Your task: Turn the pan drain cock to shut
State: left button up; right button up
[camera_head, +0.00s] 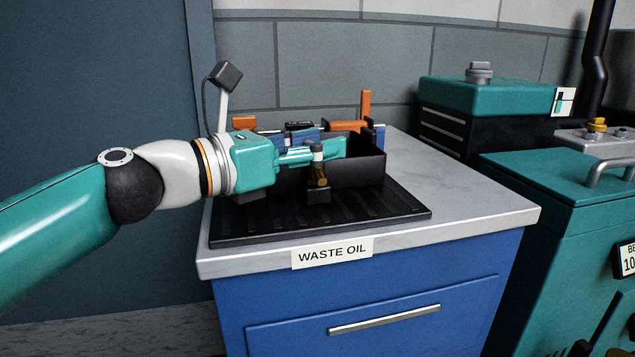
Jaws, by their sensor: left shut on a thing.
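The small drain cock (319,181) shows a brass-coloured body with a dark part above it, at the front of a black open-topped pan (362,174). My left gripper (316,153) reaches in from the left and its teal fingers are shut at the top of the cock. The fingers cover most of the cock's handle, so I cannot tell which way it points. My right gripper is not in view.
The pan stands on a ribbed black tray (405,210) on a blue cabinet labelled "WASTE OIL" (332,252). Blue and orange items, including an upright orange piece (365,104), show at the pan. Teal-and-black equipment (490,97) and a teal box (550,180) stand at right.

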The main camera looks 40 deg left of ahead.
pick_arm(q)
jog(key=shift+f+m+g+h+b, duration=0.1)
jog(key=shift+m+g+h+b, duration=0.2)
jog(key=shift+m+g+h, duration=0.45)
jog(key=shift+f+m+g+h+b, duration=0.2)
jog(key=shift+m+h, duration=0.35)
jog(key=shift+h, duration=0.6)
jog(key=shift+d+r, duration=0.15)
jog(key=o, duration=1.2)
jog(key=shift+c, duration=0.2)
jog(key=shift+r, duration=0.1)
jog(key=shift+s, duration=0.1)
jog(key=shift+s+a, duration=0.2)
jog(key=shift+a, duration=0.1)
jog(key=v, duration=0.9)
jog(key=shift+s+a, duration=0.2)
jog(key=shift+a, duration=0.1)
jog(key=shift+v, duration=0.75)
jog(key=shift+c, duration=0.3)
